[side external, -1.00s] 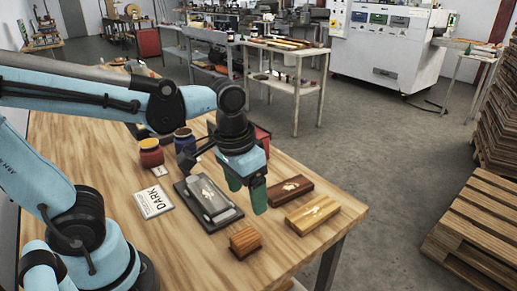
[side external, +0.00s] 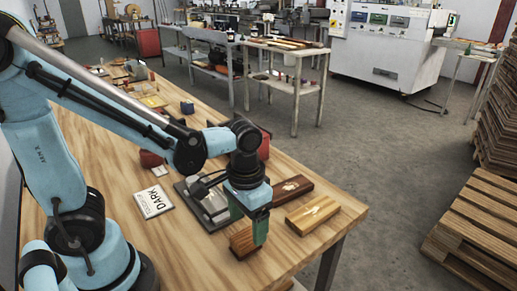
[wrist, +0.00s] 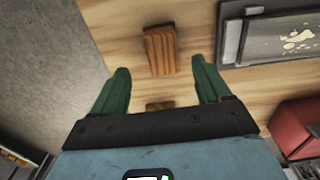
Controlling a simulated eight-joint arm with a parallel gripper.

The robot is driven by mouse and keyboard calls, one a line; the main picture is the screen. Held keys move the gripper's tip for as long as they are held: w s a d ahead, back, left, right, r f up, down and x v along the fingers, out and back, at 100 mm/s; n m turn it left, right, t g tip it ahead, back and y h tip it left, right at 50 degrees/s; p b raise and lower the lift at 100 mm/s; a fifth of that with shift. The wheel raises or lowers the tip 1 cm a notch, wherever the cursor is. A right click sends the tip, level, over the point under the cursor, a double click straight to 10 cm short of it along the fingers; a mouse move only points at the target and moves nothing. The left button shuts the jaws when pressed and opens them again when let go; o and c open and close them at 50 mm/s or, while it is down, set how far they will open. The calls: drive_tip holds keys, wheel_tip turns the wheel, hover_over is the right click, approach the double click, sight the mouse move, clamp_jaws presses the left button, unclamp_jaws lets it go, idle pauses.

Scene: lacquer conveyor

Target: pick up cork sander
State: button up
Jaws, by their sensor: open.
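The cork sander appears to be the small brown grooved block (side external: 240,243) near the front of the wooden table. In the wrist view the block (wrist: 160,50) lies ahead of the fingertips, centred between their lines. My gripper (side external: 247,222) is open and empty, low over the table beside the block. One green finger partly covers the block in the side view.
A dark tray (wrist: 234,40) lies right of the block in the wrist view. A brown case (side external: 292,189) and a light wooden case (side external: 312,215) lie close to my gripper. The table edge drops to the floor at right.

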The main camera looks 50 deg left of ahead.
sight(245, 235)
drive_tip(key=shift+s+a+f, duration=0.1)
drive_tip(key=shift+f, duration=1.2)
drive_tip(key=shift+s+a+f, duration=0.1)
drive_tip(key=shift+f, duration=1.2)
drive_tip(key=c, duration=1.1)
drive_tip(key=shift+o, duration=0.2)
drive_tip(key=shift+r, duration=0.1)
drive_tip(key=shift+r, duration=0.7)
wheel_tip(245, 235, up, 2)
drive_tip(key=shift+r, duration=0.15)
drive_tip(key=s+d+r, duration=0.7)
drive_tip(key=d, duration=0.1)
drive_tip(key=shift+s+d, duration=0.35)
drive_tip(key=shift+s, duration=0.05)
